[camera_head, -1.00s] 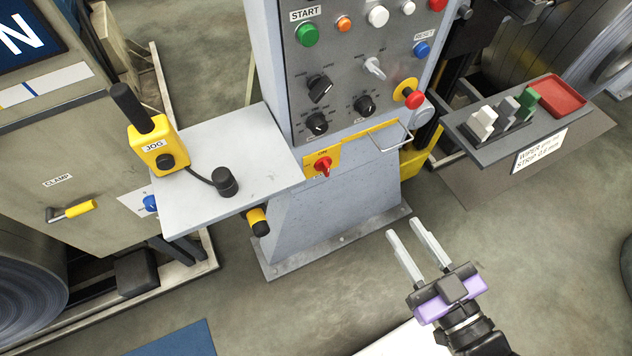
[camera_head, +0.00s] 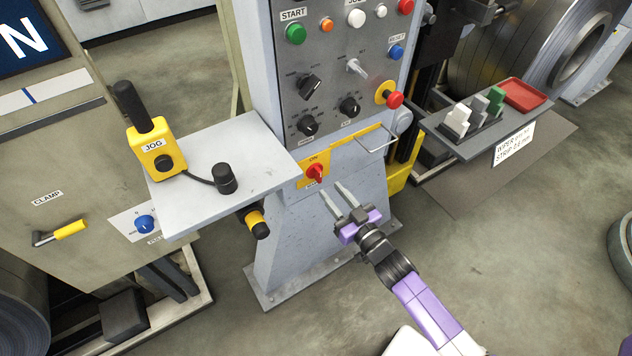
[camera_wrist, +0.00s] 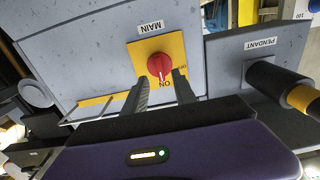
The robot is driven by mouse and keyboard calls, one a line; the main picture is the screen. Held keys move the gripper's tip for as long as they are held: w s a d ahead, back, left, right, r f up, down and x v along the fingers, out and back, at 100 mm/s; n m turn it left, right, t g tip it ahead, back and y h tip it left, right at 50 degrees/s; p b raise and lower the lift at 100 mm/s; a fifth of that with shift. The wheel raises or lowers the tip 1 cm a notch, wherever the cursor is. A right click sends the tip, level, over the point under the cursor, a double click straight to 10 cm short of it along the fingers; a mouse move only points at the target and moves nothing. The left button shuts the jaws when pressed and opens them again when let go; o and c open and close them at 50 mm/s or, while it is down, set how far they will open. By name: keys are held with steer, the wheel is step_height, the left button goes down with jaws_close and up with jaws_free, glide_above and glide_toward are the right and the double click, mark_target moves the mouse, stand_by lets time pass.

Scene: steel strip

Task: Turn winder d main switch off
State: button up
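The main switch is a red rotary knob (camera_head: 316,174) on a yellow plate low on the grey control cabinet. The wrist view shows the knob (camera_wrist: 158,65) close up, with a MAIN label beside the plate. Its pale mark appears to point toward ON; OFF is printed to one side. My gripper (camera_head: 331,189) is open and empty, just below and right of the knob in the head view. In the wrist view my gripper (camera_wrist: 161,83) has its fingertips near either side of the knob's ON end. I cannot tell whether they touch it.
A grey shelf (camera_head: 215,165) with a yellow JOG pendant (camera_head: 156,150) juts out left of the switch. A yellow-black cylinder (camera_head: 256,222) sits beneath it. A metal loop handle (camera_head: 378,143) is right of the switch.

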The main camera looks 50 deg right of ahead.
mark_target(321, 178)
steer(key=x, duration=0.6)
jaws_close()
